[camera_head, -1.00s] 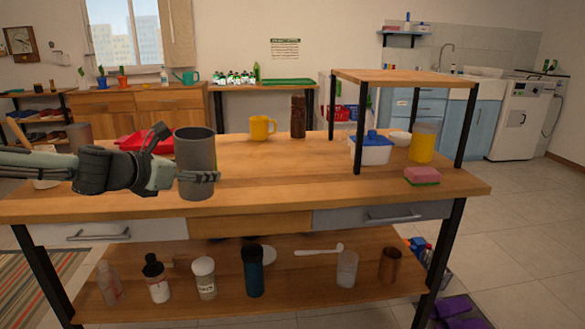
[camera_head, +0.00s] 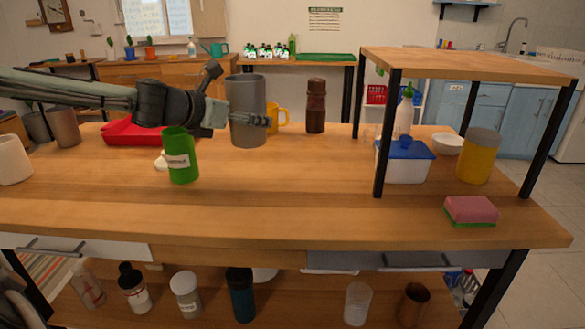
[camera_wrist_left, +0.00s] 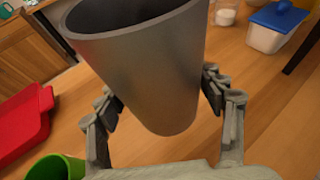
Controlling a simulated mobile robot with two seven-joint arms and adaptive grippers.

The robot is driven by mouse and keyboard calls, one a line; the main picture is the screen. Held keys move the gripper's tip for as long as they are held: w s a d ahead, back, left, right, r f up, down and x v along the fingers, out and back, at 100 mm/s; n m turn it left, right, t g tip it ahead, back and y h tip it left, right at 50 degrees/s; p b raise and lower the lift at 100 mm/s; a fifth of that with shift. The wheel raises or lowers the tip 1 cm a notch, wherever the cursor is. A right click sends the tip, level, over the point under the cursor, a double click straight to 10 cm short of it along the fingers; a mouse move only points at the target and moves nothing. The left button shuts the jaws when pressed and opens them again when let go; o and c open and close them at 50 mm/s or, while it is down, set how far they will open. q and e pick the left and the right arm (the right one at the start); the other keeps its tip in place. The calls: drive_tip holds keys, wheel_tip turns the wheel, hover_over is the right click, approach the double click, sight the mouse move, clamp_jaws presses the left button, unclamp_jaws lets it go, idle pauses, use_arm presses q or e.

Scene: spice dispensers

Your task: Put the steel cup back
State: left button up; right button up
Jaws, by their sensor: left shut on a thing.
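The steel cup (camera_head: 248,120) is a tall grey cylinder above the wooden table (camera_head: 300,190). My left gripper (camera_head: 240,121) comes in from the left and is shut around the cup. In the left wrist view the cup (camera_wrist_left: 150,65) stands between the two fingers (camera_wrist_left: 160,100), its open rim toward the top. In the head view the cup is upright; I cannot tell whether its base touches the table. My right gripper is not in view.
A green labelled jar (camera_head: 182,160) stands in front of my left arm, by a red tray (camera_head: 130,138). A yellow mug (camera_head: 280,120) and brown bottle (camera_head: 316,108) stand behind. A raised shelf (camera_head: 470,64) covers a blue-lidded box (camera_head: 404,163). The front middle is clear.

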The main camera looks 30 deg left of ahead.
use_arm(q)
drive_tip(key=shift+w+d+f, duration=0.4)
drive_tip(key=shift+d+f, duration=1.05)
drive_tip(key=shift+f, duration=0.15)
drive_tip(key=shift+w+d+f, duration=0.4)
drive_tip(key=shift+d+f, duration=1.1)
drive_tip(key=shift+f, duration=0.05)
drive_tip(key=shift+w+d+f, duration=0.4)
drive_tip(key=shift+d+f, duration=1.05)
drive_tip(key=shift+f, duration=0.15)
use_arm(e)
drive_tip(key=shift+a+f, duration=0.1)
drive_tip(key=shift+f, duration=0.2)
use_arm(q)
drive_tip(key=shift+f, duration=0.1)
drive_tip(key=o, duration=1.3)
